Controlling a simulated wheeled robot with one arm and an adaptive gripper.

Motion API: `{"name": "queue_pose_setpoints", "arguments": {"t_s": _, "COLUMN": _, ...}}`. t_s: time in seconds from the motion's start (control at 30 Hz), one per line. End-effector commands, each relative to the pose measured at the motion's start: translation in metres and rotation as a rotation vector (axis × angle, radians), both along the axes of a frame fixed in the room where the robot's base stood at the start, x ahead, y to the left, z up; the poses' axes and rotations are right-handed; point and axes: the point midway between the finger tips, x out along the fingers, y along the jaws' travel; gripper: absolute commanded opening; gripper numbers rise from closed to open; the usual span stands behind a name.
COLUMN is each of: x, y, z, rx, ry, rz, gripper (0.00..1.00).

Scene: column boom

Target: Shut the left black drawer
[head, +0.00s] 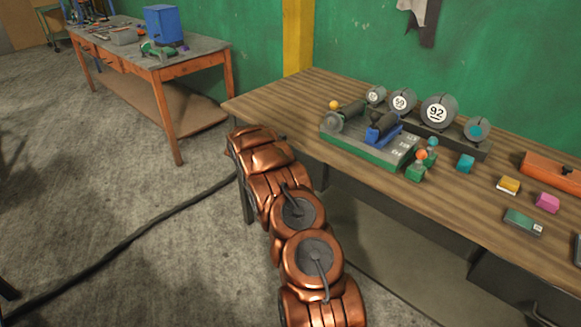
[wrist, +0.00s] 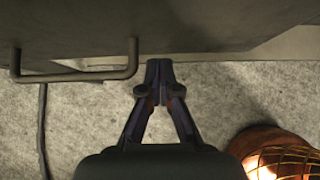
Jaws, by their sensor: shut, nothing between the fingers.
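The left black drawer shows in the wrist view as a dark front (wrist: 85,30) across the top, with a bent rod handle (wrist: 75,76) at the left. In the head view a dark part of it (head: 314,174) shows under the left end of the workbench, mostly hidden by my arm. I cannot tell how far it stands open. My gripper (wrist: 158,68) is shut and empty, to the right of the handle. Its fingertips are at the lower edge of the front; I cannot tell whether they touch it. In the head view my gripper is hidden.
The workbench (head: 280,95) carries a green-and-grey fixture (head: 365,150), round weights and small coloured blocks. Another dark drawer front (head: 505,288) is under its right part. A second table (head: 200,45) stands at the back left. A black cable (head: 150,222) crosses the otherwise open floor.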

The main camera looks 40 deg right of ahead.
Motion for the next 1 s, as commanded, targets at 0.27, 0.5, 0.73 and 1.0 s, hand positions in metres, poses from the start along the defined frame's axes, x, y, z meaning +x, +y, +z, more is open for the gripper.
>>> {"name": "queue_pose_setpoints", "arguments": {"t_s": 0.27, "x": -0.001, "y": 0.031, "z": 0.020, "rx": 0.001, "ry": 0.001, "rz": 0.004, "gripper": 0.00}}
{"name": "queue_pose_setpoints", "arguments": {"t_s": 0.5, "x": -0.003, "y": 0.055, "z": 0.044, "rx": 0.002, "ry": 0.002, "rz": 0.004, "gripper": 0.00}}
{"name": "queue_pose_setpoints", "arguments": {"t_s": 0.73, "x": -0.004, "y": 0.072, "z": 0.062, "rx": 0.002, "ry": 0.001, "rz": 0.002, "gripper": 0.00}}
{"name": "queue_pose_setpoints", "arguments": {"t_s": 1.0, "x": -0.005, "y": 0.079, "z": 0.069, "rx": 0.004, "ry": 0.002, "rz": 0.001, "gripper": 0.00}}
